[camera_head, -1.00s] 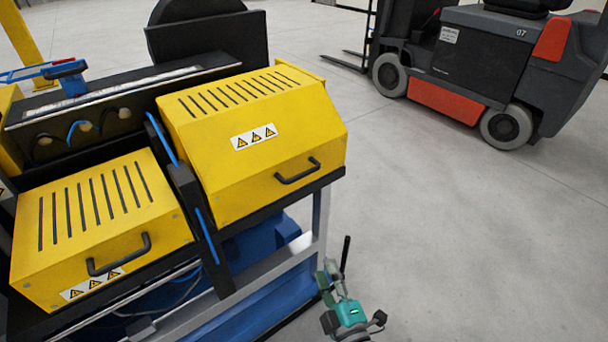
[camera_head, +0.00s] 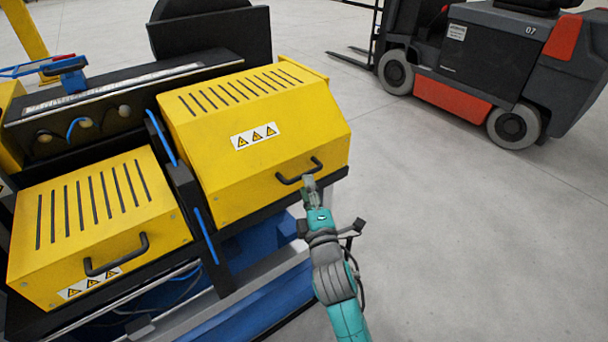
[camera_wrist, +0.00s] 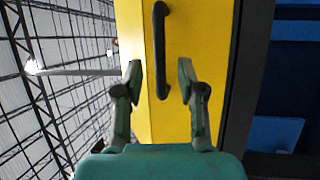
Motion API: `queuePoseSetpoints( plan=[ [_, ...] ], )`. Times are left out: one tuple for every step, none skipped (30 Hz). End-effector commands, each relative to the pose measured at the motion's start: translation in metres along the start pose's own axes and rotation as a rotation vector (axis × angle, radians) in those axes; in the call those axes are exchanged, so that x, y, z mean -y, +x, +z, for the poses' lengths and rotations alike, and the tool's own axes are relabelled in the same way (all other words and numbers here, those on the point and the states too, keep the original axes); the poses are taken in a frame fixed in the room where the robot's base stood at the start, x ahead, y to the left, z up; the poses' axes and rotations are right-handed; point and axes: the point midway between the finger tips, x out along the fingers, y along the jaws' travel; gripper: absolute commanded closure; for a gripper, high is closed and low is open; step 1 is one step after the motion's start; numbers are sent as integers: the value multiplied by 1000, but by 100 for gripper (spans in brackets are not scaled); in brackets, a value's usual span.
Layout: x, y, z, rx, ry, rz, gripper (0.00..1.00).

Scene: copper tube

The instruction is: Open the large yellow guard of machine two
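The large yellow guard (camera_head: 265,150) is down on the right side of the machine. It has slots on top, a warning label, and a black handle (camera_head: 299,172) on its sloped front. My gripper (camera_head: 309,182) is just below and in front of this handle in the head view. In the wrist view my gripper (camera_wrist: 160,82) is open, with its two fingers apart. The handle (camera_wrist: 160,50) runs upright in that view, and its lower end lies in line with the gap between the fingers. I cannot tell whether the handle is between the fingers or beyond them.
A smaller yellow guard (camera_head: 95,215) with its own black handle (camera_head: 117,255) is closed on the left. A dark divider (camera_head: 190,200) stands between the guards. A forklift (camera_head: 480,65) is parked at the back right. The grey floor (camera_head: 460,240) at right is clear.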

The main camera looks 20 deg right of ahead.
Motion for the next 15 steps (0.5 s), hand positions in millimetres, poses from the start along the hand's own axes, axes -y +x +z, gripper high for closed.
queuePoseSetpoints(
  plan=[
    [0, 10, 0, 1, 2, 1, 61],
    [-1, 14, 0, 0, 2, 2, 61],
    [-1, 20, 0, 0, 1, 1, 61],
    [0, 24, 0, 0, 1, 1, 61],
    [-1, 28, 0, 0, 1, 1, 61],
    [0, 32, 0, 0, 1, 1, 61],
    [0, 35, 0, 0, 1, 0, 61],
    [0, 38, 0, 0, 2, 0, 61],
    [0, 41, 0, 0, 2, 1, 61],
    [0, 42, 0, 0, 2, 1, 61],
    [0, 44, 0, 0, 2, 0, 61],
    [0, 45, 0, 0, 2, 0, 61],
    [0, 46, 0, 0, 2, 0, 61],
    [0, 47, 0, 0, 2, 0, 61],
    [0, 47, 0, 0, 2, 0, 61]
  ],
)
